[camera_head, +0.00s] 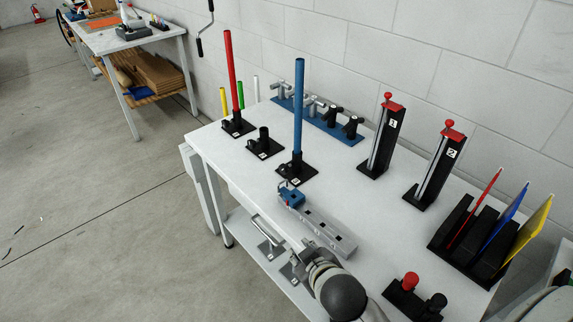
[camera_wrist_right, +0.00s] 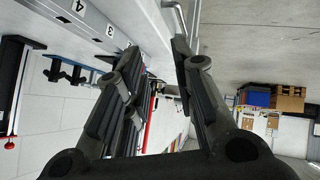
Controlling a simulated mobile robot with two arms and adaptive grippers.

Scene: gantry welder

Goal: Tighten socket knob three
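Black socket bases stand on the white table: one holds a red pole (camera_head: 231,75), one holds a short black post (camera_head: 264,140), and one nearest me holds a blue pole (camera_head: 298,105). The blue pole's base (camera_head: 297,170) has a small pale label; I cannot read it or make out its knob clearly. My right gripper (camera_head: 313,258) is at the table's front edge, beside a grey slotted rail (camera_head: 325,232). In the right wrist view its two black fingers (camera_wrist_right: 156,58) are apart, with nothing held between them. Labels 3 and 4 show on a grey bar (camera_wrist_right: 95,18) there. My left gripper is out of view.
A blue strip with T-handles (camera_head: 320,122) lies along the back. Two black stands with red tops (camera_head: 382,140) and a rack of coloured sheets (camera_head: 480,235) stand right. Red and black knobs (camera_head: 411,282) are at the front. Metal handles (camera_head: 268,232) sit below the front edge.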

